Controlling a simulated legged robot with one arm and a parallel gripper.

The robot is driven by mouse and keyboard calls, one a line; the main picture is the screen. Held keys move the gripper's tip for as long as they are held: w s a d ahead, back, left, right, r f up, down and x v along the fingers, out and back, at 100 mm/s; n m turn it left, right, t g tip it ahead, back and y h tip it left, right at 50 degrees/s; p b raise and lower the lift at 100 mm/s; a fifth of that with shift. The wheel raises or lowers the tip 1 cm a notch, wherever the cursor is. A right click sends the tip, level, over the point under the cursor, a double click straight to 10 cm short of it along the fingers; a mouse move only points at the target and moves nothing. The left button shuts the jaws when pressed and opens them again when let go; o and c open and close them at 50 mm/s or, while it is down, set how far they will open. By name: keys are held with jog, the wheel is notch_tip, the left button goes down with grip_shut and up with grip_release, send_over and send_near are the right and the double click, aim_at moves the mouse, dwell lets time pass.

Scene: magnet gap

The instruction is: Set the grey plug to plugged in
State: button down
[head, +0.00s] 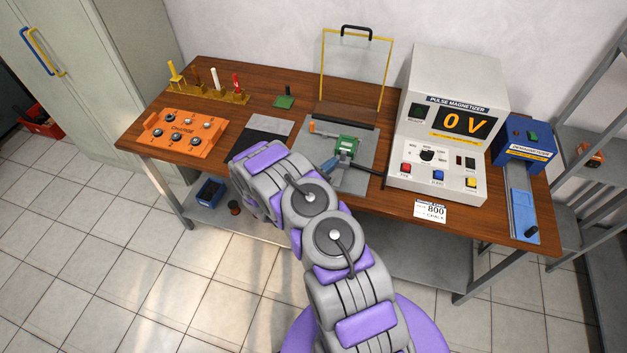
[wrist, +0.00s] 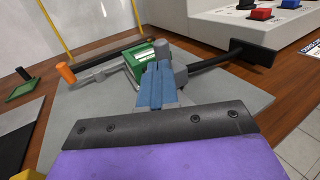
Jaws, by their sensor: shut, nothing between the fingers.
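No part is clearly recognisable as the grey plug. A grey rounded piece (wrist: 164,48) in the wrist view stands just beyond my fingertips, next to a green block (wrist: 140,57). A black bar or cable runs from beside it to a black block (wrist: 253,52) at the white machine's front; whether they join is unclear. My gripper (wrist: 157,68) is shut, its blue fingers together and empty. It is over the grey plate (wrist: 90,110), close to the grey piece; I cannot tell if they touch. In the head view the green block (head: 347,143) shows beyond my gripper (head: 343,157).
The pulse magnetizer (head: 450,125), reading 0 V, stands right of the plate. An orange-handled rod (wrist: 66,73) lies left of the green block. A yellow-framed clear guard (head: 355,65) is raised behind. An orange box (head: 185,130) and a blue demagnetizer (head: 523,145) stand at the sides.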

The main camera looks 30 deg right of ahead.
jog(key=p+v, duration=0.1)
jog(key=v, duration=1)
jog(key=shift+a, duration=0.4)
jog(key=shift+s, duration=0.15)
jog(key=shift+a+r, duration=0.1)
jog(key=shift+a, duration=0.3)
jog(key=s+d+r+m+g+y, duration=0.15)
jog(key=s+r+m+g, duration=0.3)
jog(key=r, duration=0.45)
jog(key=s+d+r+m+g, duration=0.3)
jog(key=s+r+m+g, duration=0.15)
jog(key=r, duration=0.55)
jog(key=s+a+r+m+g+y, duration=0.25)
jog(key=s+r+m+y, duration=0.35)
jog(key=s, duration=0.4)
jog(key=s+a+r+m+t+y, duration=0.2)
jog(key=s+a+y, duration=0.3)
jog(key=a, duration=0.5)
jog(key=s+a+r+m+t+y, duration=0.3)
jog(key=s+a+r+y, duration=0.1)
jog(key=s+a, duration=0.6)
jog(key=shift+s+a+r+m+t+y, duration=0.15)
jog(key=shift+s+a+m+t+y, duration=0.2)
jog(key=shift+y, duration=0.2)
